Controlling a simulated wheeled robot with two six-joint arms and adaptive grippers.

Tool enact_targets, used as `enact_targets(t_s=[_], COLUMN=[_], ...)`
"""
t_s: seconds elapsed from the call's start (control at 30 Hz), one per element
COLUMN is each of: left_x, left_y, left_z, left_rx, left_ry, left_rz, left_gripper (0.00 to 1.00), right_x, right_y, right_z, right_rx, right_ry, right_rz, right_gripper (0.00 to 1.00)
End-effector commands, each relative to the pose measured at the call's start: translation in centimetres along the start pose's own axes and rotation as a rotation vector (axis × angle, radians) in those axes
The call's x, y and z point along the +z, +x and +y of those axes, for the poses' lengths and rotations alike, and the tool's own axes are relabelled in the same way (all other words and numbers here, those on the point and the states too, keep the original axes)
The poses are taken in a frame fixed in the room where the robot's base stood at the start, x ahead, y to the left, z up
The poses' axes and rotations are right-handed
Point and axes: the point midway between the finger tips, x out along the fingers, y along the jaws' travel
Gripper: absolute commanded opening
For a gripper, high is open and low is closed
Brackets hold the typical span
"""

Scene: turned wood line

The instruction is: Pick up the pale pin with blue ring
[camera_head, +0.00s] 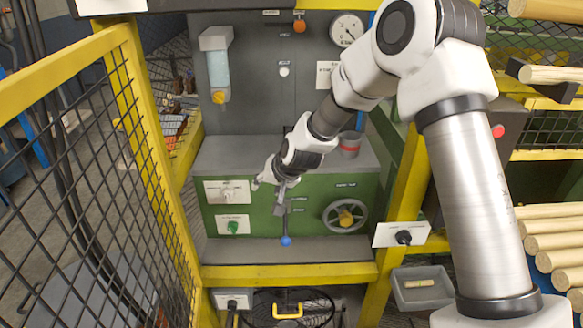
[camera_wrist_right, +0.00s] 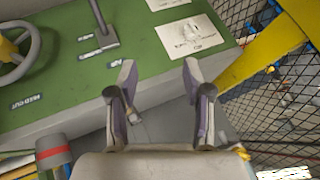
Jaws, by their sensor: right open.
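My right gripper (camera_head: 268,181) is open over the grey shelf of the green machine. In the right wrist view its two fingers (camera_wrist_right: 159,75) stand apart. A small pale piece (camera_wrist_right: 133,116) shows beside the left finger in that view, partly hidden by it. It seems to lie on the grey shelf; I cannot make out a blue ring on it, so I cannot tell whether it is the pin. In the head view my gripper and wrist hide that spot. A pale wooden piece (camera_head: 420,283) lies in a grey bin (camera_head: 398,300) at lower right; its ring is also unclear. My left gripper is out of view.
A grey cup with a red band (camera_head: 350,142) stands on the shelf. A lever with a blue knob (camera_head: 286,241) and a handwheel (camera_head: 345,216) stick out from the green front. Yellow frame posts and mesh (camera_head: 110,180) flank the opening. Pale logs (camera_head: 550,243) are stacked at right.

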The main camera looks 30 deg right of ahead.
Motion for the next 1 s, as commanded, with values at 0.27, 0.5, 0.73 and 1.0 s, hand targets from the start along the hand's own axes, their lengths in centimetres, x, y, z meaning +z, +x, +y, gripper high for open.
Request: enact_targets(t_s=[0.27, 0.5, 0.73, 1.0], left_x=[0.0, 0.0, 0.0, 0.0], left_y=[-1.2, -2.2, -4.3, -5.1], left_z=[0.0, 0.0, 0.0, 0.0], left_rx=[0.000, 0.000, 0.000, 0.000], left_ry=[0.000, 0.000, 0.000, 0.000], left_rz=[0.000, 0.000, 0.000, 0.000], left_gripper=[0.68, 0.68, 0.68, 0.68], right_x=[-11.9, -13.7, -13.6, -13.2], right_y=[-2.5, -0.1, 2.7, 5.8], right_z=[3.2, 4.7, 6.1, 7.4], right_rx=[0.348, 0.386, 0.385, 0.382], right_ry=[-0.056, -0.089, -0.090, -0.090], right_rz=[-0.162, -0.135, -0.137, -0.133], right_gripper=[0.50, 0.50, 0.50, 0.50])
